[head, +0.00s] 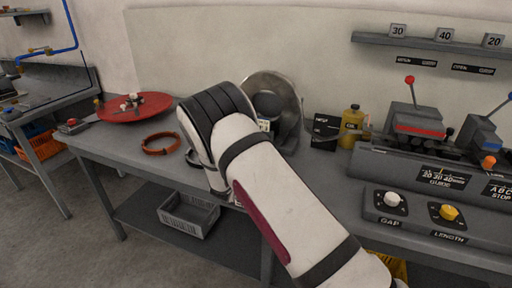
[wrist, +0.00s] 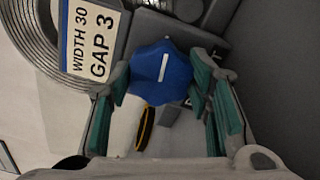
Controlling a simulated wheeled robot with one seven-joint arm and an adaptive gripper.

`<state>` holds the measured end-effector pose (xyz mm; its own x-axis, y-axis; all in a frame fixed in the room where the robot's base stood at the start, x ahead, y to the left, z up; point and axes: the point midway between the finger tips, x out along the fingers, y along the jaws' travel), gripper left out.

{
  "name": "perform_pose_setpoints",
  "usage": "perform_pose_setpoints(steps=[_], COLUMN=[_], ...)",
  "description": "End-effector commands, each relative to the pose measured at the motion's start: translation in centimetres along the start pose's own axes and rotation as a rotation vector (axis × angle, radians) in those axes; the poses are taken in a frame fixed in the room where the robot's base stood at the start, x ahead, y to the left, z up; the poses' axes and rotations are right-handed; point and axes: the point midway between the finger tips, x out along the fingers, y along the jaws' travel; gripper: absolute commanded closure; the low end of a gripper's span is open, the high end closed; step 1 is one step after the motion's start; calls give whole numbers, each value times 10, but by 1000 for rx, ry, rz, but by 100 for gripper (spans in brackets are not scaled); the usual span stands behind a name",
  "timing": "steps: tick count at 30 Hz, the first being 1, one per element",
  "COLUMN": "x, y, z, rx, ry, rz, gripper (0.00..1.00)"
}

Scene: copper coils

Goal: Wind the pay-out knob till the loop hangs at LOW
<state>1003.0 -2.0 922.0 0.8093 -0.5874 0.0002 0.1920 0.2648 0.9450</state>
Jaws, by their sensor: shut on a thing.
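A blue lobed knob (wrist: 160,66) with a white mark line shows in the wrist view; it appears to be the pay-out knob. My gripper (wrist: 162,82) is shut on it, with a green-padded finger on each side. The white line stands slightly tilted from upright. In the head view my arm hides the knob and the gripper. A metal coil (head: 288,96) stands upright behind my arm, and its edge shows in the wrist view (wrist: 35,45). I cannot make out the hanging loop or a LOW mark in either view.
A card (wrist: 92,42) reading WIDTH 30 GAP 3 is by the knob. A red disc (head: 135,108) and an orange ring (head: 160,143) lie on the bench left of my arm. A black box (head: 324,131), a yellow bottle (head: 351,126) and a control panel (head: 420,226) are to the right.

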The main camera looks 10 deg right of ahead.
Motion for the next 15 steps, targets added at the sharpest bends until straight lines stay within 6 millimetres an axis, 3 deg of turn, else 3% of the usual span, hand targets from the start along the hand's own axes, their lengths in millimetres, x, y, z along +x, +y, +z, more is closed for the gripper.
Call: perform_pose_setpoints(steps=[15], x=[0], y=[-2], z=[0], rx=[384], ry=[-2], rz=[-1], gripper=[82])
